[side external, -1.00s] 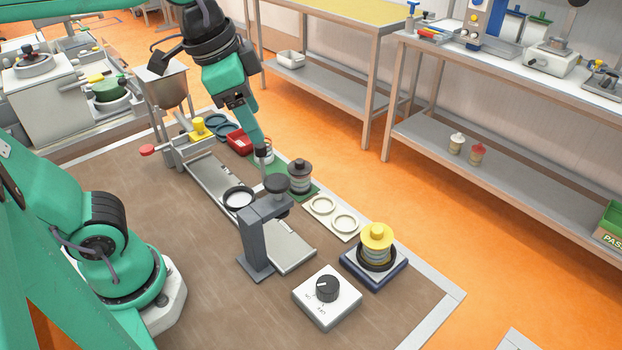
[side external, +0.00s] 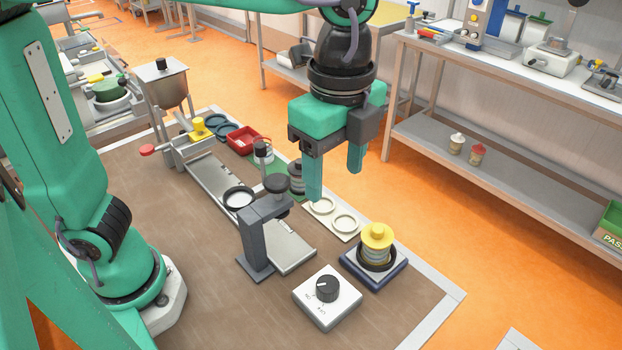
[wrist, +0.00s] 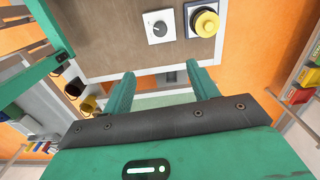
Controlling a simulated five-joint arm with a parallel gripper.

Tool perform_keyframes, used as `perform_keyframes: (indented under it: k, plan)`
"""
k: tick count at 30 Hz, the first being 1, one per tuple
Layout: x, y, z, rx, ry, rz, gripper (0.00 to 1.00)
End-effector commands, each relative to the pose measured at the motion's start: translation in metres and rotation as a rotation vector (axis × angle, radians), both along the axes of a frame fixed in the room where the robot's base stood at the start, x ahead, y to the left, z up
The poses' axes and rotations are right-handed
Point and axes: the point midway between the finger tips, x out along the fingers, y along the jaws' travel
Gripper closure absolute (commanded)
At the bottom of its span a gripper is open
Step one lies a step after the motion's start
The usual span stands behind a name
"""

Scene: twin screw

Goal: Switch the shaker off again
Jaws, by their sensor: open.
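The shaker (side external: 374,262) is a dark blue base with a black ring, holding a stacked jar with a yellow top (side external: 377,236). It stands at the right end of the bench and also shows in the wrist view (wrist: 204,20). Left of it in the side view is a white control box (side external: 327,305) with a black knob (side external: 327,287). The knob also shows in the wrist view (wrist: 160,29); its pointer is too small to read surely. My gripper (side external: 335,185) is open and empty, high above the bench, behind and left of the shaker, apart from both.
A grey post stand (side external: 255,240) rises just left of the control box. A pale plate with two rings (side external: 332,220) lies behind. A red tray (side external: 242,141) and a steel hopper (side external: 163,85) are farther back. Bare bench lies in front of the stand.

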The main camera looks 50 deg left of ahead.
Motion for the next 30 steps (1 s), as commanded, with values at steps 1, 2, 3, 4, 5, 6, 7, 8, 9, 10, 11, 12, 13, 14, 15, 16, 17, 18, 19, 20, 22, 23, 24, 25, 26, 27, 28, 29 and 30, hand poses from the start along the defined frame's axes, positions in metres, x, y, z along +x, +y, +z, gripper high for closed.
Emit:
perform_keyframes:
  k: [1, 2, 3, 4, 5, 6, 7, 8, 9, 10, 11, 12, 13, 14, 15, 16, 17, 18, 19, 20, 22, 23, 24, 25, 26, 27, 28, 29, 30]
  plan:
    - [0.000, 0.001, -0.009, 0.002, 0.002, 0.004, 0.41]
    - [0.000, 0.001, -0.013, 0.003, 0.003, 0.005, 0.41]
    - [0.000, 0.002, -0.019, 0.002, 0.002, 0.006, 0.41]
    - [0.000, 0.002, -0.023, 0.002, 0.002, 0.006, 0.41]
    - [-0.001, 0.002, -0.027, 0.002, 0.002, 0.007, 0.41]
    - [0.000, 0.002, -0.034, 0.002, 0.002, 0.007, 0.41]
    - [0.000, 0.002, -0.039, 0.003, 0.003, 0.007, 0.41]
    - [0.000, 0.002, -0.044, 0.002, 0.002, 0.008, 0.41]
    - [0.000, 0.002, -0.050, 0.002, 0.002, 0.008, 0.41]
    - [-0.001, 0.002, -0.055, 0.002, 0.002, 0.008, 0.41]
    - [0.000, 0.002, -0.062, 0.002, 0.003, 0.008, 0.41]
    - [-0.001, 0.002, -0.070, 0.003, 0.003, 0.009, 0.41]
    - [0.000, 0.002, -0.076, 0.002, 0.003, 0.009, 0.41]
    - [-0.001, 0.003, -0.082, 0.003, 0.003, 0.009, 0.41]
    - [-0.001, 0.002, -0.093, 0.004, 0.004, 0.009, 0.41]
    - [-0.001, 0.003, -0.101, 0.004, 0.004, 0.009, 0.41]
    - [-0.001, 0.002, -0.108, 0.003, 0.004, 0.009, 0.41]
    - [-0.001, 0.003, -0.121, 0.004, 0.005, 0.009, 0.41]
    - [-0.001, 0.003, -0.129, 0.004, 0.005, 0.009, 0.41]
    - [-0.001, 0.003, -0.137, 0.004, 0.005, 0.009, 0.41]
    - [-0.001, 0.003, -0.156, 0.004, 0.005, 0.009, 0.41]
    - [-0.001, 0.003, -0.162, 0.003, 0.003, 0.009, 0.41]
    - [-0.001, 0.002, -0.169, 0.002, 0.003, 0.009, 0.41]
    - [0.000, 0.002, -0.173, 0.002, 0.002, 0.009, 0.41]
    - [0.000, 0.002, -0.176, 0.001, 0.001, 0.009, 0.41]
    - [0.000, 0.002, -0.179, 0.000, 0.000, 0.009, 0.41]
    - [0.000, 0.002, -0.181, 0.000, 0.000, 0.009, 0.41]
    - [0.000, 0.002, -0.182, -0.001, -0.001, 0.009, 0.41]
    - [0.000, 0.002, -0.183, -0.001, -0.001, 0.009, 0.41]
